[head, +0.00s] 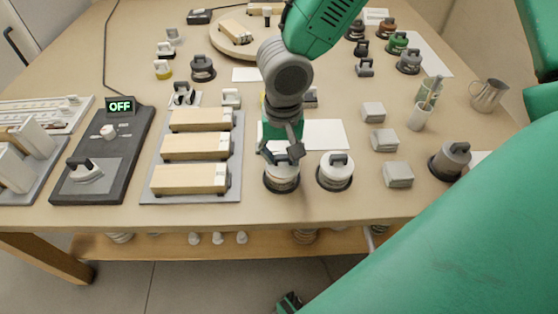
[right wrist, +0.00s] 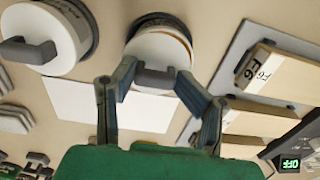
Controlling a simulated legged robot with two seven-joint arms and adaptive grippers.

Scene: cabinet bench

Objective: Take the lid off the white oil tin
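Two white tins with grey-handled lids stand side by side near the table's front edge, one at left (head: 281,182) and one at right (head: 335,178). No label that I can read tells which holds oil. My right gripper (head: 281,153) is over the left tin, pointing down, its fingers open and apart. In the right wrist view that tin (right wrist: 160,47) is ahead, and its grey handle (right wrist: 153,79) shows between the fingertips; I cannot tell whether they touch it. The lid sits on the tin. The other tin (right wrist: 58,35) is beside it.
A grey tray (head: 151,192) with wooden blocks is left of the tins. Grey blocks (head: 384,140) and a dark lidded pot (head: 450,160) are to the right. A white sheet (head: 318,133) lies behind the tins. The table's front edge is close.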

